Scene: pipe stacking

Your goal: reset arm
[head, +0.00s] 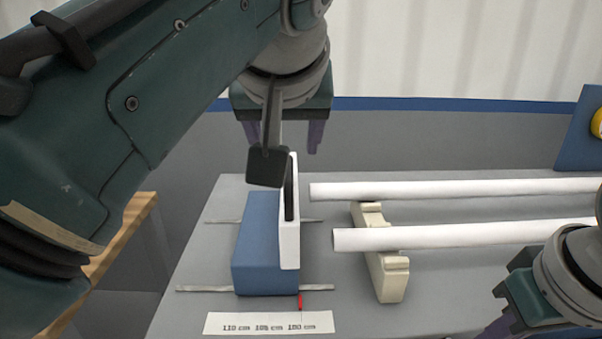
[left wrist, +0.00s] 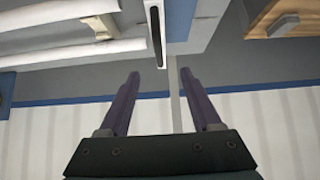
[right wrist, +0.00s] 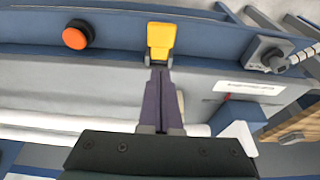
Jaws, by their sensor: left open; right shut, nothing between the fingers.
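My left gripper (head: 283,135) hangs above the back of the table, over the blue block with the white plate. In the left wrist view its two purple fingers (left wrist: 167,95) are spread apart with nothing between them. My right gripper (head: 500,325) is partly in view at the lower right of the head view. In the right wrist view its purple fingers (right wrist: 160,100) are together and empty. Two white pipes, a far one (head: 450,189) and a near one (head: 460,236), lie across a cream notched support (head: 385,270), apart from each other.
A blue block (head: 262,250) with an upright white plate (head: 289,240) stands left of the pipe ends. A printed label strip (head: 268,323) lies in front. The right wrist view shows an orange button (right wrist: 76,36), a yellow piece (right wrist: 160,40) and a grey fixture (right wrist: 268,52).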

